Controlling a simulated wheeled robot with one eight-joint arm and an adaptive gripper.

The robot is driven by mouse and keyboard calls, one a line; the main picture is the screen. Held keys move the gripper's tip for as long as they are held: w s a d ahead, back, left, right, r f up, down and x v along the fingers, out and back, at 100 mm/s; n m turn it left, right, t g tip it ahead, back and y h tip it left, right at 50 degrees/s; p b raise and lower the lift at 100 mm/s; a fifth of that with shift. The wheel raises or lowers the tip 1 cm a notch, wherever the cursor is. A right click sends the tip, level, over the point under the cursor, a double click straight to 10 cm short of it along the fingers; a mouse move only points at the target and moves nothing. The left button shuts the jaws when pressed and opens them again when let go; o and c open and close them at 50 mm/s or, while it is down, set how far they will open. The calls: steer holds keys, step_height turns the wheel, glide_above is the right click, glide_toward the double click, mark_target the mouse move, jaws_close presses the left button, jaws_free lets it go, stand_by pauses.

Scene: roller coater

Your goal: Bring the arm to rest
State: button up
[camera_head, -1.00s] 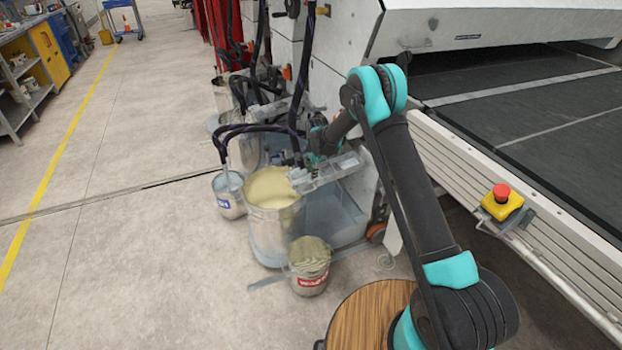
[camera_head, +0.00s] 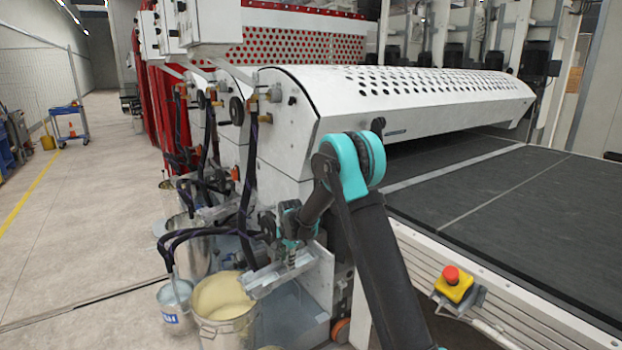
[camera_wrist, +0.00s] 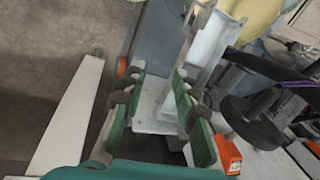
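My arm reaches from the bottom right of the head view to the roller coater (camera_head: 400,100). In the head view the wrist hangs beside the machine's side, just above a metal tray (camera_head: 275,278) and near a large bucket of cream-coloured paint (camera_head: 222,298). The fingertips are hard to make out there.
A smaller labelled bucket (camera_head: 174,308) stands left of the large one. Dark hoses (camera_head: 240,175) hang close to my wrist. A yellow box with a red emergency button (camera_head: 452,284) sits on the conveyor's side, right of my arm.

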steer(key=s+d+r+n+t, duration=0.1)
steer(key=s+d+r+n, duration=0.1)
steer(key=s+d+r, duration=0.6)
steer(key=s+d+r+n, duration=0.3)
steer(key=s+d+r, duration=0.1)
steer(key=s+d, duration=0.6)
steer(key=s+d+f+n, duration=0.1)
steer(key=s+d, duration=0.2)
steer(key=s, duration=0.4)
steer(key=s+d+n, duration=0.1)
steer(key=s+d, duration=0.3)
steer(key=s, duration=0.3)
steer(key=s+d+f+n+t+h, duration=0.1)
steer(key=s+d+n, duration=0.1)
steer(key=s+d, duration=0.2)
steer(key=s, duration=0.3)
steer(key=shift+s+d+f, duration=0.2)
steer(key=shift+f, duration=0.1)
